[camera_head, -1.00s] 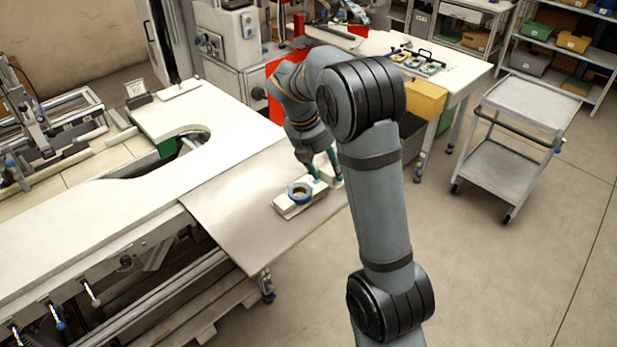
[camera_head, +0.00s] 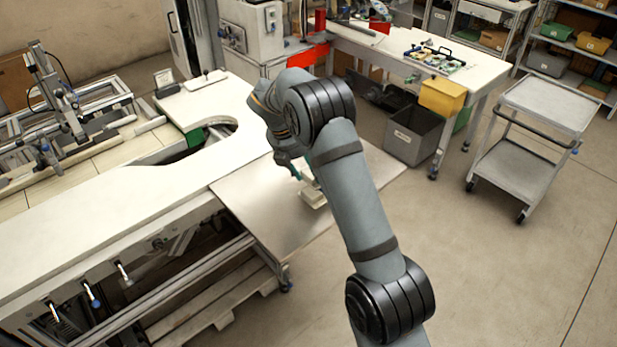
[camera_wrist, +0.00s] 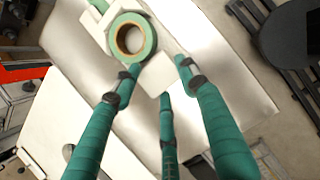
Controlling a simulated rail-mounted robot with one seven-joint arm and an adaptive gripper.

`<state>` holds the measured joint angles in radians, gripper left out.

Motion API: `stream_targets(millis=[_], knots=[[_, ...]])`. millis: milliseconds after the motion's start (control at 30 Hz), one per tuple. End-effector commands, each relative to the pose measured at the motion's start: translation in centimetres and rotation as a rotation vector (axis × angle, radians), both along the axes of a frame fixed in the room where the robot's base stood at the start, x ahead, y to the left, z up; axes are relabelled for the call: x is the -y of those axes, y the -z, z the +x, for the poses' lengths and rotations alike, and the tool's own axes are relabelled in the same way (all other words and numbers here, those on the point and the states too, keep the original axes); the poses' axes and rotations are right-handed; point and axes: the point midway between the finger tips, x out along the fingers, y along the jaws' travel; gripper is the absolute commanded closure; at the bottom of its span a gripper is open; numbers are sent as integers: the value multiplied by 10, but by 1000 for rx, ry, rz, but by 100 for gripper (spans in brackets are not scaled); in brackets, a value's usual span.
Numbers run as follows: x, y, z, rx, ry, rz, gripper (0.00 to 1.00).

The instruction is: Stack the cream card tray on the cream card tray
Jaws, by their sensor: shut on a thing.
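My gripper (camera_head: 303,178) is low over the metal sheet at the table's near end. In the wrist view its green-wrapped fingers (camera_wrist: 157,72) close around a cream card tray (camera_wrist: 153,78), of which only a part shows between the tips. A reel of green tape with a brown core (camera_wrist: 131,39) lies just beyond the fingertips, on a cream tray (camera_wrist: 92,22). In the head view a cream tray (camera_head: 313,197) shows below the fingers, and my arm hides the reel. I cannot tell whether the two trays touch.
The metal sheet (camera_head: 255,215) is bare on its left and ends at a free edge over the floor. A grey bin (camera_head: 414,135) and a yellow box (camera_head: 442,97) are behind my arm. A wheeled cart (camera_head: 545,110) stands at the right.

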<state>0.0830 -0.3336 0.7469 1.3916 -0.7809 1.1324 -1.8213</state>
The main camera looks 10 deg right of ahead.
Motion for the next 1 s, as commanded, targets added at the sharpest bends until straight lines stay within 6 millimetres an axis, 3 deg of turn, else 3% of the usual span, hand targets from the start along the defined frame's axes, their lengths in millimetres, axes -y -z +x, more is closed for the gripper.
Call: stream_targets(millis=[300, 800, 833, 1000], knots=[[-1, 38, 0, -2, -1, -1, 89], [0, 47, 0, -1, -1, -1, 89], [0, 47, 0, -1, -1, -1, 57], [0, 47, 0, -1, 0, 0, 47]])
